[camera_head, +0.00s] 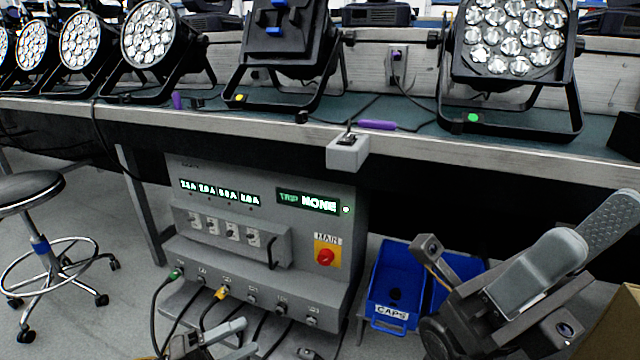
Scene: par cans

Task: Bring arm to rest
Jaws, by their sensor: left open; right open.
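My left gripper (238,338) shows at the bottom edge, left of the middle, in front of the lower part of the grey power box. Only its end is in view, and its fingers are apart with nothing seen between them. My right gripper (525,245) is large at the lower right, in front of the bench's underside and beside the blue bins. Its fingers are spread, one with a ridged grey pad, and it holds nothing that I can see. Much of both arms is outside the picture.
A bench (250,119) with several par cans (149,36) crosses the view. Below it stands the power box (330,205) with hanging cables. A blue bin (391,310) labelled CAPS sits right of it. A stool (30,190) stands left on open floor.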

